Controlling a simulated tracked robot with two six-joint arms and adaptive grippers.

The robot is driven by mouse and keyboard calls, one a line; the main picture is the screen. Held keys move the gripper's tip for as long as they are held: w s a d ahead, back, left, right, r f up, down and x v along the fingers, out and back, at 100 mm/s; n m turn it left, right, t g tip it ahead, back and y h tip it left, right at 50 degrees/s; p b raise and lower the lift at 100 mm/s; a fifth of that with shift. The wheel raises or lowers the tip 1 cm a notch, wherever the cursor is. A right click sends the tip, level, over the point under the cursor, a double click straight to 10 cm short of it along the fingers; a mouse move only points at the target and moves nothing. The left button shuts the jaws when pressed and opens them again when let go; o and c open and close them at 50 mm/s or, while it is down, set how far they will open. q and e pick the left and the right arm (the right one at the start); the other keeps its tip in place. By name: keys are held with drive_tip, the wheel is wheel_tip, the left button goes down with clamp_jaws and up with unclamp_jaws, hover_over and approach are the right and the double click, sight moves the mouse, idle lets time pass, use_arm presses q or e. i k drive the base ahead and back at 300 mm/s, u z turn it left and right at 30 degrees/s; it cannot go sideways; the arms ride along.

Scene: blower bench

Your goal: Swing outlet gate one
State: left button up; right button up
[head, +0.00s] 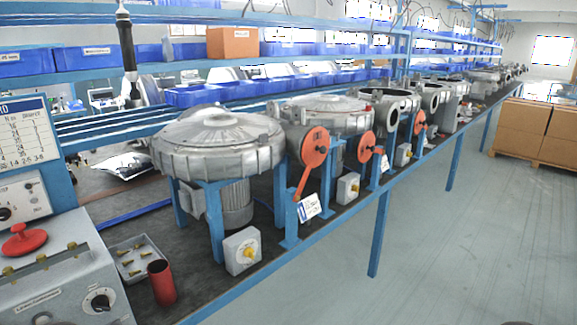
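The nearest outlet gate (315,150) is an orange-red round plate on the outlet of the closest grey blower (218,145). Its long orange lever hangs down and slightly to the left, ending near a white and blue tag (309,208). The plate covers the outlet face. I cannot read a number on it, but it is first in the row. A second orange gate (366,147) and a third (419,122) sit on blowers farther along.
The blowers stand on a long blue-framed bench. In front are a grey switch box with a yellow knob (242,251), a red cup (161,283), a small parts tray (136,258) and a grey control box (68,280). The floor to the right is clear, with cartons (537,130) behind.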

sight(315, 150)
drive_tip(key=u, duration=0.15)
drive_tip(key=k, duration=0.2)
drive_tip(key=z, duration=0.3)
drive_tip(key=i, duration=0.7)
drive_tip(key=u, duration=0.2)
drive_tip(key=k, duration=0.8)
drive_tip(key=z, duration=0.35)
drive_tip(key=i, duration=0.95)
drive_tip(key=u, duration=1.25)
